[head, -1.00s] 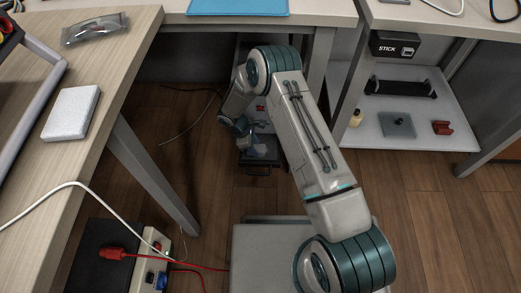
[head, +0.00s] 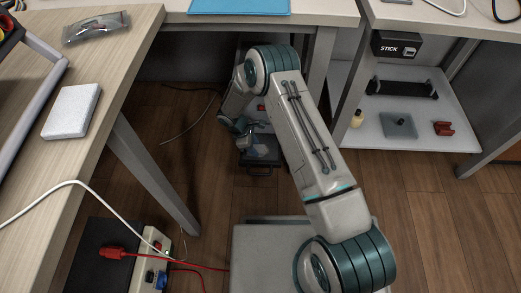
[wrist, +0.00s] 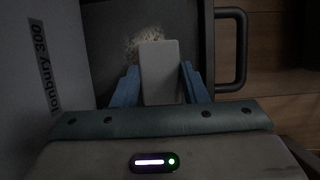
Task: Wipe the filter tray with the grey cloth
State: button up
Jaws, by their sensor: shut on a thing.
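The filter tray (wrist: 196,16) is a dark, open tray with a bar handle at its right in the wrist view. It also shows low under the desk in the head view (head: 259,160), partly hidden by my arm. A pale beige, fuzzy dust patch (wrist: 146,38) lies on the tray. My gripper (wrist: 159,74), with blue fingers, is shut on the grey cloth (wrist: 160,60), a light, flat pad. The cloth is over the tray and overlaps the lower edge of the dust patch. Whether the cloth touches the tray surface is unclear.
Desk legs (head: 155,180) flank the space around my arm. A shelf (head: 400,140) with small parts is at the right. A white block (head: 71,111) lies on the left desk.

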dwell(0.3)
jog(key=shift+d, duration=0.9)
jog(key=shift+d+f, duration=0.15)
jog(key=shift+d, duration=1)
jog(key=shift+d, duration=0.1)
jog(key=shift+a+b, duration=0.35)
jog(key=shift+a, duration=1.85)
jog(key=shift+d, duration=0.1)
